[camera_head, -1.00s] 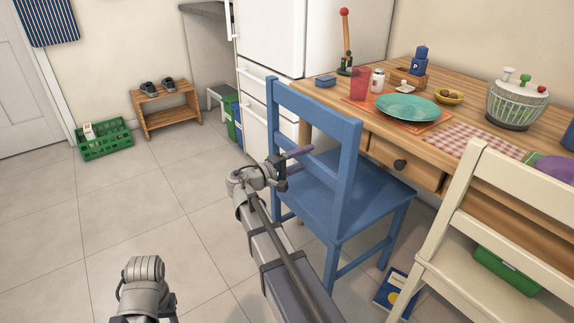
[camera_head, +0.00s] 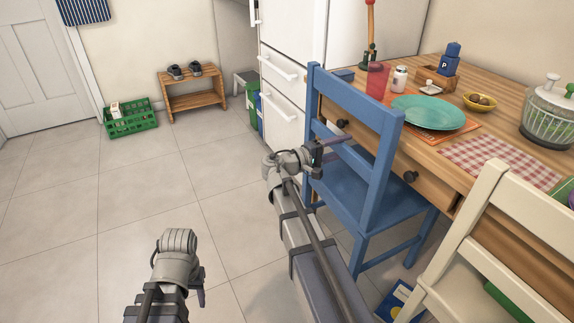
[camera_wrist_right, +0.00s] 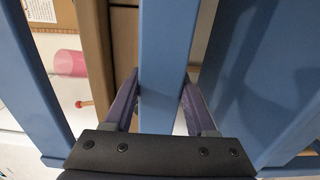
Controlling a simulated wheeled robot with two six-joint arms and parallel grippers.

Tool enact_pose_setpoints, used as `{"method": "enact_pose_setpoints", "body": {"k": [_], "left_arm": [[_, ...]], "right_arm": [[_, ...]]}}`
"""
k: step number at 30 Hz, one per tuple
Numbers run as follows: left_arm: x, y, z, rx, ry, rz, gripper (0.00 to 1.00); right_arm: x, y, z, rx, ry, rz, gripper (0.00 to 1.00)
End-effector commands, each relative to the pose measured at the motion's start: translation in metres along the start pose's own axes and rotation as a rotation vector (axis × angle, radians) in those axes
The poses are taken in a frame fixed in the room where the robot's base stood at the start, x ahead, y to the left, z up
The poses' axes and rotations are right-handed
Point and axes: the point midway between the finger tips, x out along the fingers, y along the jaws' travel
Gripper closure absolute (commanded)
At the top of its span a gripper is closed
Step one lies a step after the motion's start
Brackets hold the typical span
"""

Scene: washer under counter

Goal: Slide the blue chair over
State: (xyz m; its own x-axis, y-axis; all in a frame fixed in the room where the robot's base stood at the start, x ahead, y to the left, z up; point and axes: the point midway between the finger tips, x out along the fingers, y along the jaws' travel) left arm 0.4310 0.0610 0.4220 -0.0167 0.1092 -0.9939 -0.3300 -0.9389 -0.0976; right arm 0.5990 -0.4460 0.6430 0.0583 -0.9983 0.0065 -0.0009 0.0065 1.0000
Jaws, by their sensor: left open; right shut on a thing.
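The blue chair (camera_head: 377,177) stands upright at the near side of the wooden table, with its back toward me. My right gripper (camera_head: 330,146) is at the chair's backrest. The right wrist view shows its two fingers on either side of a blue bar of the chair (camera_wrist_right: 163,60), and it is shut on that bar. My left gripper (camera_head: 199,288) is low in the head view, over bare floor and apart from the chair. It is open and seems empty; its fingers are mostly hidden by the wrist.
The wooden table (camera_head: 497,103) holds a teal plate (camera_head: 428,112), a red cup (camera_head: 377,80) and other items. A cream chair (camera_head: 485,250) stands close on the right. A white fridge (camera_head: 290,40), green crate (camera_head: 130,120) and shoe rack (camera_head: 195,100) are behind. The tiled floor at left is clear.

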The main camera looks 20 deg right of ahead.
Motion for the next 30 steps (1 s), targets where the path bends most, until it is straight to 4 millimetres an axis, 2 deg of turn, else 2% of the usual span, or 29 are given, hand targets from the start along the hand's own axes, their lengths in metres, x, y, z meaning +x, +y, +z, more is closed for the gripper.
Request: {"method": "enact_pose_setpoints", "body": {"k": [14, 15, 24, 30], "left_arm": [[-0.0035, -0.0003, 0.0002, 0.000, 0.000, 0.000, 0.50], [-0.0035, -0.0003, 0.0002, 0.000, 0.000, 0.000, 0.50], [-0.0038, -0.0004, 0.0002, 0.000, 0.000, 0.000, 0.50], [-0.0039, -0.0004, 0.0002, 0.000, 0.000, 0.000, 0.50]], "right_arm": [[-0.0001, 0.0015, 0.0006, 0.002, -0.002, -0.009, 1.00], [-0.0002, 0.0017, 0.0005, 0.002, -0.001, -0.009, 0.42], [-0.0001, 0.0026, 0.0002, 0.001, 0.000, -0.006, 0.10], [-0.0001, 0.0028, 0.0001, 0.001, 0.000, -0.005, 0.10]]}}
